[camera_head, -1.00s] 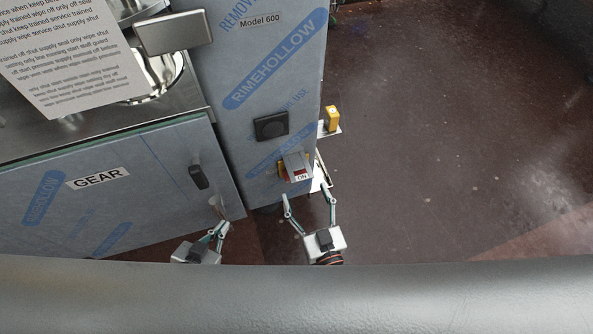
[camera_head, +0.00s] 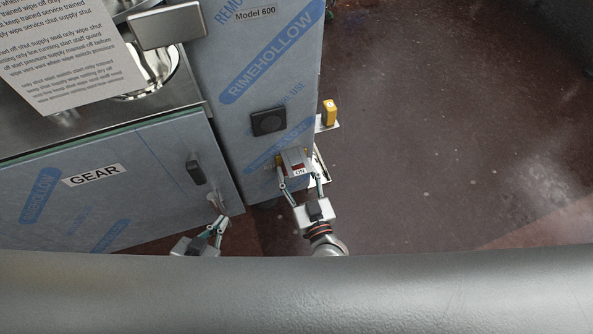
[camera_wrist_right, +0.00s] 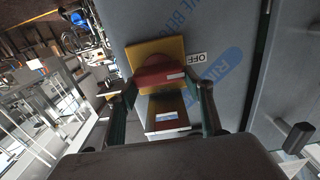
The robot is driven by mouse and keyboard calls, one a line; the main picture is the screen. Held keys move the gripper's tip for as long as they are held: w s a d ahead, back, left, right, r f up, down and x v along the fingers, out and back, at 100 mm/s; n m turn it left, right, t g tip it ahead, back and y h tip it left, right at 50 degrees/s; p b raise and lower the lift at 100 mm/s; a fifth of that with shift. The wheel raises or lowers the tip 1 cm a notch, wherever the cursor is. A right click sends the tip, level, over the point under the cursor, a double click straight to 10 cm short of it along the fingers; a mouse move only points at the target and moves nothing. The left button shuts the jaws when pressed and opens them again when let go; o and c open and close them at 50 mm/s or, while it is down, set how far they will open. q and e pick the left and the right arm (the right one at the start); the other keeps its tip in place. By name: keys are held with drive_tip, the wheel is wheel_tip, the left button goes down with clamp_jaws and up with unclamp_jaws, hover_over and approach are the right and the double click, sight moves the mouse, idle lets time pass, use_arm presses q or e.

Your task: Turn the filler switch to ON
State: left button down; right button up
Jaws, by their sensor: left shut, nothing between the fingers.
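The filler switch (camera_head: 294,160) is on the lower front of the blue-filmed cabinet, with an ON label at its lower end. In the right wrist view it shows a yellow plate (camera_wrist_right: 152,50), a red part (camera_wrist_right: 160,76) and a grey block (camera_wrist_right: 167,112) nearer the camera; an OFF label (camera_wrist_right: 197,59) is beside the plate. My right gripper (camera_head: 300,180) is open, its fingers on either side of the switch; whether they touch it I cannot tell. My left gripper (camera_head: 221,223) is shut and empty, below the GEAR panel's handle.
The GEAR panel (camera_head: 125,190) with a black handle (camera_head: 195,172) is to the left. A black square fitting (camera_head: 268,122) sits above the switch. A yellow block (camera_head: 329,112) stands out beyond the cabinet's right side. The floor (camera_head: 440,150) on the right is clear.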

drive_tip(key=shift+m, duration=0.3)
drive_tip(key=shift+w+d+m, duration=0.1)
drive_tip(key=shift+d+m, duration=0.05)
drive_tip(key=shift+m, duration=1.4)
drive_tip(key=shift+d+m, duration=0.1)
drive_tip(key=shift+m, duration=1.45)
drive_tip(key=o, duration=1.1)
drive_tip(key=shift+f, duration=0.1)
drive_tip(key=v, duration=1.2)
